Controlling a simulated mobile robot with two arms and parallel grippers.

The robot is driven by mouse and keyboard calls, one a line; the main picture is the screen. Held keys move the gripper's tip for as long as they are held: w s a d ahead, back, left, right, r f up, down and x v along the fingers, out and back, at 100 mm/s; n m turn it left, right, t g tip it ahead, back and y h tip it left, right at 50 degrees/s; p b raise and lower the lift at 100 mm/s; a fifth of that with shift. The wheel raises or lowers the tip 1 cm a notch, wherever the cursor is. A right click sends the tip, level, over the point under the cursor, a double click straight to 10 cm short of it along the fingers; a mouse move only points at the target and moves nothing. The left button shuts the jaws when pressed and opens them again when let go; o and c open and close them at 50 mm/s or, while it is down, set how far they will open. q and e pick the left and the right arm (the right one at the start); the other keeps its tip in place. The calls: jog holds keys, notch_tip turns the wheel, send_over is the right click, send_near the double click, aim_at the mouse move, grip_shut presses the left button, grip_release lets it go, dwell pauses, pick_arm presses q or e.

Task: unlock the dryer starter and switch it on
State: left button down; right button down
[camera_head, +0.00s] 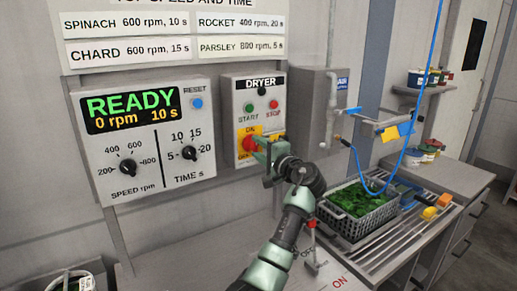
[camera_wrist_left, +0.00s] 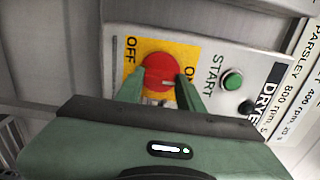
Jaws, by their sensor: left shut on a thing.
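The dryer starter (camera_head: 285,100) is a grey-white wall box with a black DRYER label, a green START button (camera_head: 250,108) and a red STOP button (camera_head: 273,104). Its red rotary switch (camera_head: 248,143) sits on a yellow plate low on the box. In the left wrist view the red switch (camera_wrist_left: 158,70) lies between OFF and ON lettering. My left gripper (camera_head: 262,150) is at this switch, its fingers on either side, shut on it. The fingers also show in the left wrist view (camera_wrist_left: 160,92). They hide part of the switch. My right gripper is not in view.
A control panel (camera_head: 145,180) at left reads READY, 0 rpm, 10 s. A grey box (camera_head: 310,95) with a pipe stands right of the starter. A crate of greens (camera_head: 337,228) sits on the slatted drainer below, with a blue hose (camera_head: 424,100) hanging above.

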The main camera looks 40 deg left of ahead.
pick_arm(q)
jog(key=c, duration=0.9)
grip_release()
jog(key=shift+d, duration=0.1)
jog(key=shift+d+f, duration=0.15)
jog(key=shift+d, duration=0.15)
jog(key=b+v, duration=0.3)
jog(key=v, duration=0.4)
